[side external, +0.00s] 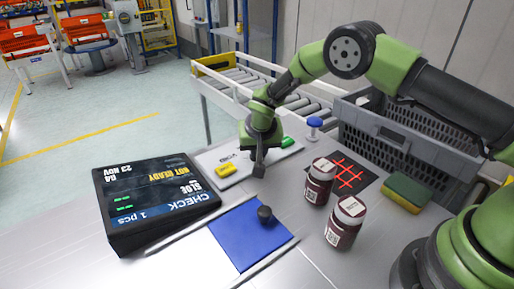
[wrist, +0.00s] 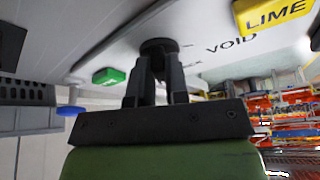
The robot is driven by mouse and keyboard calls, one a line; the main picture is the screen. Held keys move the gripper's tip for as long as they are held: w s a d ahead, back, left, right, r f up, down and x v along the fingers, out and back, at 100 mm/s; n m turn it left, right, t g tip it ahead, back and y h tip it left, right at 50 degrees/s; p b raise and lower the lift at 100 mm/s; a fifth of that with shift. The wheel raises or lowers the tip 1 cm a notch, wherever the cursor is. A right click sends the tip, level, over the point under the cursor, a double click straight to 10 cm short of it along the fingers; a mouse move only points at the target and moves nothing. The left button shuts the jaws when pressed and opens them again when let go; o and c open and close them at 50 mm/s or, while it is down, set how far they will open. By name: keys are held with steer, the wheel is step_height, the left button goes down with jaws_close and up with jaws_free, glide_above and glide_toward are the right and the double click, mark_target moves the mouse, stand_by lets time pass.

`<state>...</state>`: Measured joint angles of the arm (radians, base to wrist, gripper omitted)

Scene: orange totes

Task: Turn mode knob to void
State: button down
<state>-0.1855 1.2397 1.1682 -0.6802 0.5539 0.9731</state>
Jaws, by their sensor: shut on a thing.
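The mode knob (wrist: 158,45) is a dark round knob on a light panel, seen at the top middle of the wrist view. My gripper (wrist: 158,66) is shut on it, one finger on each side. The printed word VOID (wrist: 231,44) is on the panel to the right of the knob; another label nearer the knob is partly hidden by a finger. I cannot tell which way the knob points. In the side view my gripper (side external: 259,170) reaches down onto the white panel (side external: 207,160), and the knob is hidden behind it.
A black display (side external: 155,200) stands left. A blue mat (side external: 235,240) bears a dark round piece (side external: 265,214). Two jars (side external: 319,182) (side external: 345,224), a sponge (side external: 406,192) and a grey crate (side external: 400,150) are right.

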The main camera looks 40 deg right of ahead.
steer(key=n, duration=0.1)
steer(key=n+y, duration=0.1)
steer(key=n, duration=0.2)
steer(key=shift+d+t+y, duration=0.25)
steer(key=shift+t+y, duration=0.05)
steer(key=n, duration=0.1)
steer(key=n+y, duration=0.1)
steer(key=n, duration=0.2)
steer(key=shift+d+y, duration=0.25)
steer(key=shift+y, duration=0.05)
steer(key=n, duration=0.2)
steer(key=n+g+y, duration=0.1)
steer(key=n, duration=0.2)
steer(key=shift+w+d+y, duration=0.1)
steer(key=shift+d+y, duration=0.05)
steer(key=shift+y, duration=0.15)
steer(key=shift+w+d+n+g+y, duration=0.1)
steer(key=shift+n+g+y, duration=0.2)
steer(key=shift+n, duration=0.8)
steer(key=shift+w+n+g+y, duration=0.15)
steer(key=shift+n+g, duration=0.25)
steer(key=shift+n, duration=0.7)
steer(key=shift+s, duration=0.1)
steer(key=c, duration=1.1)
jaws_free()
steer(key=v, duration=1)
